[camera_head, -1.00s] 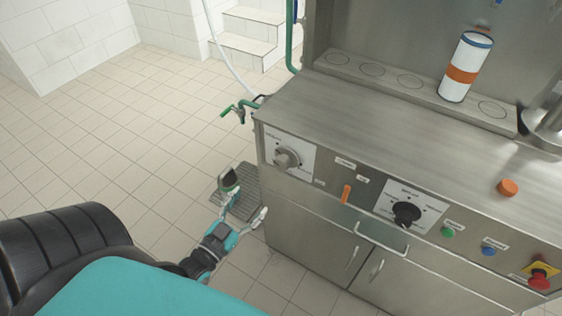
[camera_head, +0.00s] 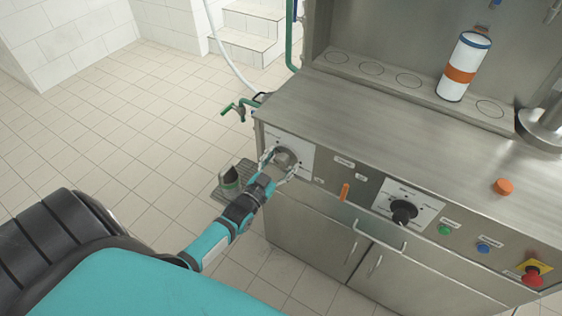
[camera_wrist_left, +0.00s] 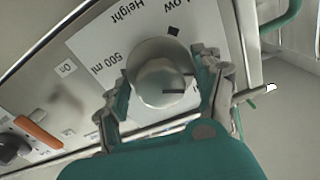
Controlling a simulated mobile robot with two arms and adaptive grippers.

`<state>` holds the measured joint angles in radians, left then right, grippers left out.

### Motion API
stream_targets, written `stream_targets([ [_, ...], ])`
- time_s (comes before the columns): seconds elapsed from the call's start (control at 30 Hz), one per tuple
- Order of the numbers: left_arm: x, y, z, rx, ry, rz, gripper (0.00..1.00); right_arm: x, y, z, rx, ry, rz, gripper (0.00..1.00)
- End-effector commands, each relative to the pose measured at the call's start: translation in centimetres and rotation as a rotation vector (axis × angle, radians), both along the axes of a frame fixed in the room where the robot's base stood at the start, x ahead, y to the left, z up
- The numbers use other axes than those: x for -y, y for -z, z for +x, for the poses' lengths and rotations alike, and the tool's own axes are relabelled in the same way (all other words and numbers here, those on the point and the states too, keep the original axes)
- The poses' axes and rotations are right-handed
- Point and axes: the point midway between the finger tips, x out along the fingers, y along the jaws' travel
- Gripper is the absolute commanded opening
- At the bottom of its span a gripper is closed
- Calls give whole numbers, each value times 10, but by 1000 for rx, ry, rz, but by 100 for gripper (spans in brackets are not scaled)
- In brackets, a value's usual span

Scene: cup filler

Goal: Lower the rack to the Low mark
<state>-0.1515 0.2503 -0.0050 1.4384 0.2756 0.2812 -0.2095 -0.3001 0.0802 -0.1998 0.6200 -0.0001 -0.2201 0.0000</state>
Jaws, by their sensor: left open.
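The grey knob (camera_head: 285,158) sits on a white label plate (camera_head: 305,150) at the left end of the machine's front panel. In the left wrist view the knob (camera_wrist_left: 160,78) has a dark pointer line, and its plate (camera_wrist_left: 100,45) reads "Height", "Low" and "500 ml", upside down. My left gripper (camera_head: 279,166) is open around the knob, one finger on each side. In the left wrist view its fingers (camera_wrist_left: 160,92) flank the knob; I cannot tell whether they touch it. The rack itself cannot be made out. My right gripper is not in view.
A black dial (camera_head: 403,212), an orange lever (camera_head: 344,191) and green, blue and red buttons lie to the right on the panel. A green-handled tap (camera_head: 240,108) juts out at the left corner.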

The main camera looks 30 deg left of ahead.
Motion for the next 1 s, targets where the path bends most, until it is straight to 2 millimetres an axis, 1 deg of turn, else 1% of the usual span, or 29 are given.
stream_targets([
  [0.23,0,0,1,0,0,0,68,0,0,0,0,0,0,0],
  [0.27,0,0,1,0,0,0,65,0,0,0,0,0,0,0],
  [0.67,0,0,1,0,0,0,13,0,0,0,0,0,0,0],
  [0.7,0,0,1,0,0,0,12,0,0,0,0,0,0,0],
  [1.0,0,0,0,1,1,-46,12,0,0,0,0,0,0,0],
])
